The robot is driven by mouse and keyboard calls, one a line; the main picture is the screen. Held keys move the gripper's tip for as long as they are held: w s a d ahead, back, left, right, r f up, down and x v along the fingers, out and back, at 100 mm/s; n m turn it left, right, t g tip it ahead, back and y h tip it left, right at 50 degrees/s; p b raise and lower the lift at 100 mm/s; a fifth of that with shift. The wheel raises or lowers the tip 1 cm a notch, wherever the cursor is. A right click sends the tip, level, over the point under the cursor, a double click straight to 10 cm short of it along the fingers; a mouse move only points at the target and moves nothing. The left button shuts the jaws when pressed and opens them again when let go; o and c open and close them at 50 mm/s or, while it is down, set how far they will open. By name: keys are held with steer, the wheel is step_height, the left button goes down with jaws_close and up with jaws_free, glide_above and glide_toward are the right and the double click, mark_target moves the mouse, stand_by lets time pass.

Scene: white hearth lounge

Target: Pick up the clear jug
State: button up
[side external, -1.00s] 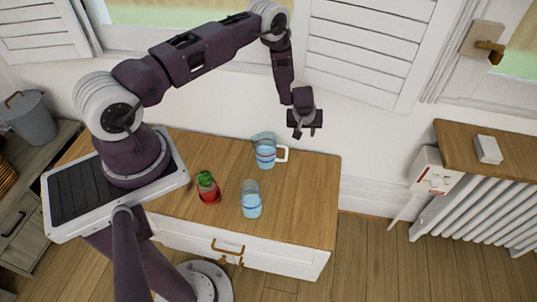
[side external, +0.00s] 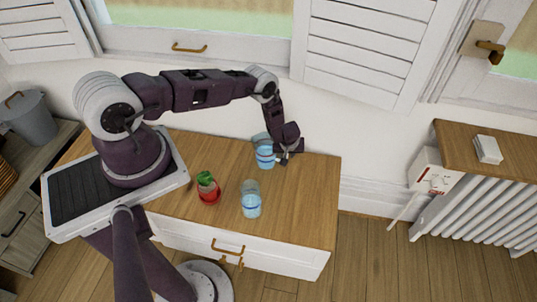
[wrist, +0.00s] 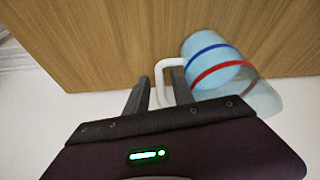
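The clear jug (side external: 265,157) stands near the back edge of the wooden cabinet top, with blue contents and bands around it. In the wrist view the jug (wrist: 214,62) shows a blue and a red band, and its white handle (wrist: 159,82) points toward my gripper. My gripper (side external: 286,157) is low at the jug's right side. In the wrist view my gripper (wrist: 162,76) is open, with the handle between its two fingers. A gap shows beside the handle; contact cannot be told. The arm hides the handle in the side view.
A clear glass (side external: 251,203) with blue contents stands in front of the jug. A red glass (side external: 208,190) with something green on top stands to its left. The cabinet top (side external: 305,205) is bare to the right. A white wall (side external: 340,125) rises behind.

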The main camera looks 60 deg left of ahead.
jaws_close()
stand_by(1.2)
